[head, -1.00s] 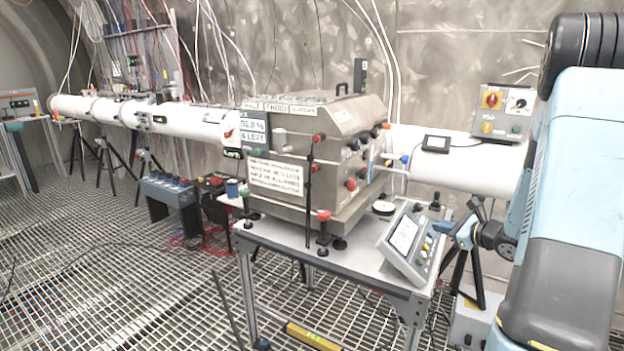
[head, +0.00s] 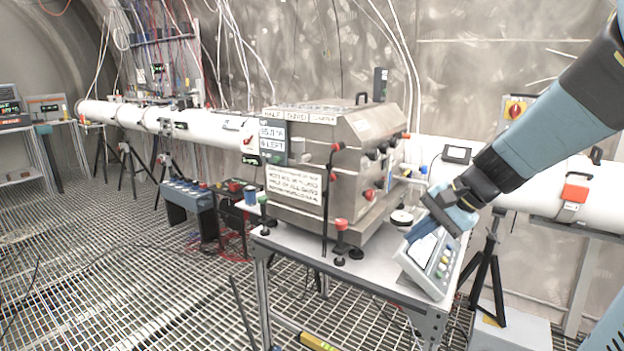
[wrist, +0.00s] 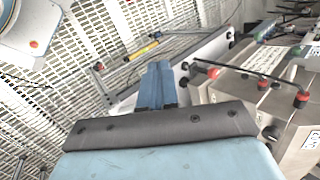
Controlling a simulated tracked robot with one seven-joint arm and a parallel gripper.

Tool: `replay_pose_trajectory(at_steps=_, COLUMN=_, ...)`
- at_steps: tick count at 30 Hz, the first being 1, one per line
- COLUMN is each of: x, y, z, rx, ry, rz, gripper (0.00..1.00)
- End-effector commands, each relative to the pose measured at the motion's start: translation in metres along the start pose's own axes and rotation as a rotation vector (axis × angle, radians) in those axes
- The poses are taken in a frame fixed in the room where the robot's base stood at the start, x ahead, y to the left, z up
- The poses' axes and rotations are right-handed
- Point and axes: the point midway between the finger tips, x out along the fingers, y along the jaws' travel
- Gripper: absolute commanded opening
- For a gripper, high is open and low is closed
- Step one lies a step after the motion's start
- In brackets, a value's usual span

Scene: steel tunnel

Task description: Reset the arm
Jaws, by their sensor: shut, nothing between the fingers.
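My gripper (head: 418,234) is at the end of my blue and black arm, which reaches in from the upper right in the head view. Its blue fingers are shut with nothing between them and point down to the left. They overlap the top of the tilted control box (head: 437,262) in the picture; I cannot tell whether they touch it. In the wrist view the two fingers of my gripper (wrist: 157,82) lie together, with the table edge and the grating behind them.
A steel chamber (head: 320,165) with red and black knobs stands on the table (head: 375,277), left of my gripper. A white beam pipe (head: 215,128) runs behind. A tripod (head: 488,265) stands at right. The grating floor (head: 120,270) at left is mostly open.

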Motion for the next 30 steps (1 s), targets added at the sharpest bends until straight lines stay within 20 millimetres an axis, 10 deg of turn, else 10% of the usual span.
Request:
replay_pose_trajectory(at_steps=15, x=-0.064, y=0.038, z=0.076, rx=-0.630, ry=0.248, rz=0.346, gripper=0.00)
replay_pose_trajectory(at_steps=30, x=-0.095, y=0.052, z=0.089, rx=-0.847, ry=0.382, rz=0.471, gripper=0.00)
